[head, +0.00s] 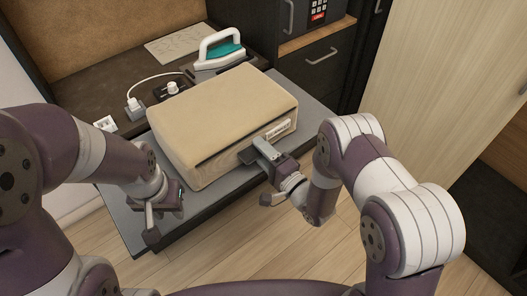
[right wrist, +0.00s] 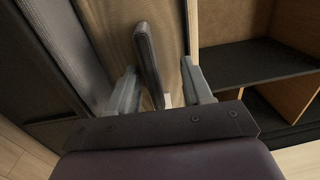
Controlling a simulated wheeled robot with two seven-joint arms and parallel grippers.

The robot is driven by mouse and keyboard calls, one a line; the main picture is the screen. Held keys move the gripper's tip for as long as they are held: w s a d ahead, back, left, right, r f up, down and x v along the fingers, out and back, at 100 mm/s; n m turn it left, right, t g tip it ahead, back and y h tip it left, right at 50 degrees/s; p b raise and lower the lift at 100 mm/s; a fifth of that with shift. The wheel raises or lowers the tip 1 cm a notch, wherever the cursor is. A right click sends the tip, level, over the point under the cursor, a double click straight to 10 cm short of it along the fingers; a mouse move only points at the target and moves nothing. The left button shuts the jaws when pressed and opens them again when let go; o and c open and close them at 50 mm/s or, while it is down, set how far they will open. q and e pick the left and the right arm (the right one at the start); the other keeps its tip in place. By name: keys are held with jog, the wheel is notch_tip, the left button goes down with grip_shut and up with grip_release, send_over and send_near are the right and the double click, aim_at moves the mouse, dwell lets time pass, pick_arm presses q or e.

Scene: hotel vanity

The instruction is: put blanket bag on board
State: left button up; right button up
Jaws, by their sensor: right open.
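The blanket bag (head: 215,115) is a beige, box-shaped soft bag with a pale label on its front side. It lies flat on a grey board (head: 118,210) with dark edges. My right gripper (head: 258,150) is at the bag's front side, near the label. In the right wrist view its open fingers (right wrist: 158,88) stand on either side of a dark strap-like handle (right wrist: 149,60), with gaps visible. My left gripper (head: 166,208) is low by the bag's left front corner, over the board. Its fingers are too unclear to read.
A white and teal iron (head: 218,52) stands behind the bag on the dark counter (head: 95,72), near a plug and socket (head: 134,106). Dark drawers (head: 322,75) and a keypad safe stand at the back right. A pale wooden panel (head: 440,80) rises on the right.

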jog(key=r+b+v, duration=0.1)
jog(key=v, duration=1.2)
notch_tip(320, 180, down, 11)
jog(key=d+n+g+h, duration=0.1)
jog(key=n+g+h, duration=0.3)
jog(key=n+g, duration=0.1)
jog(key=s+d+f+n+g+h, duration=0.1)
jog(key=s+d+n+g+h, duration=0.3)
jog(key=d+g+h, duration=0.3)
jog(key=s+d+r+n+g+p, duration=0.1)
jog(key=s+d+r+g, duration=0.2)
jog(key=s+r, duration=0.35)
notch_tip(320, 180, up, 11)
jog(key=w+a+t, duration=0.1)
jog(key=w+a, duration=0.1)
jog(key=shift+w+a+n+p, duration=0.35)
jog(key=shift+a+n, duration=0.05)
jog(key=shift+r, duration=0.1)
